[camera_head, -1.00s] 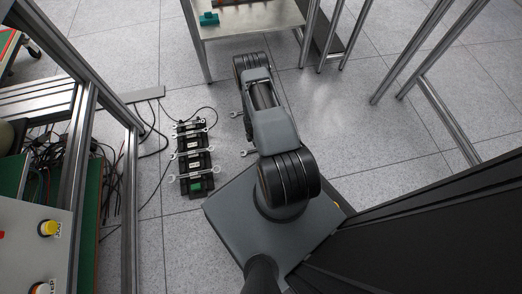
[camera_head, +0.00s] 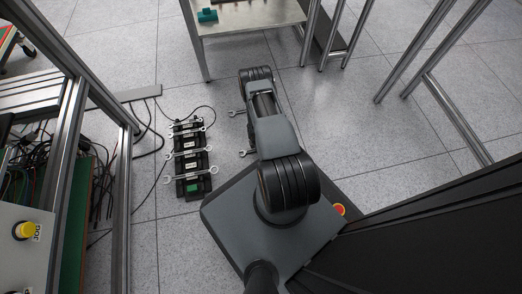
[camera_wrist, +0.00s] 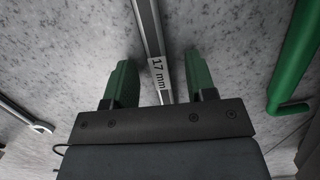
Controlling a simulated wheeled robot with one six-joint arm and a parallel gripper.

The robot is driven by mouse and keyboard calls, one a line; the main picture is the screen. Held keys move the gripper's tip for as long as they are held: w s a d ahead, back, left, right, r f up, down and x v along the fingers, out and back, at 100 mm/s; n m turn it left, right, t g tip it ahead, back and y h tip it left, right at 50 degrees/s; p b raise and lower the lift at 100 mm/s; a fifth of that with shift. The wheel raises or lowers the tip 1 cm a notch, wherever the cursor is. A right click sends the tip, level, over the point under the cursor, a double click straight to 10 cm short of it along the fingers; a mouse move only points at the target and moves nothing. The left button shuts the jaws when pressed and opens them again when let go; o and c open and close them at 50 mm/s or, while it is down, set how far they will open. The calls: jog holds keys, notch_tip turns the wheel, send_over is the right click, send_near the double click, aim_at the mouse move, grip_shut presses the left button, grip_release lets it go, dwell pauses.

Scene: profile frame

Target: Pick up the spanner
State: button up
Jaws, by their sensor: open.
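A steel spanner (camera_wrist: 150,35) with a "17 mm" label lies on the speckled grey floor in the wrist view. My gripper (camera_wrist: 160,80) has two green fingers, spread apart, one on each side of the spanner's shaft. I cannot tell how far above the floor the fingertips are. The spanner's ends are out of the wrist view. A second spanner (camera_wrist: 25,117) lies to the left, with its open end showing. In the head view my arm hides the gripper; spanner ends (camera_head: 236,113) (camera_head: 245,153) show on the floor left of my arm.
A green bent bar-like object (camera_wrist: 297,65) lies right of my gripper. In the head view a black rack (camera_head: 191,160) with several spanners stands on the floor to the left. A table (camera_head: 248,20) stands beyond my arm. Cables (camera_head: 145,130) lie at left.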

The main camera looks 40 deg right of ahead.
grip_shut()
dwell(0.4)
notch_tip(320, 180, up, 10)
jog(key=p, duration=0.5)
jog(key=shift+p, duration=0.3)
jog(key=shift+r, duration=0.1)
notch_tip(320, 180, up, 3)
jog(key=shift+f+p, duration=0.1)
jog(key=shift+p, duration=0.95)
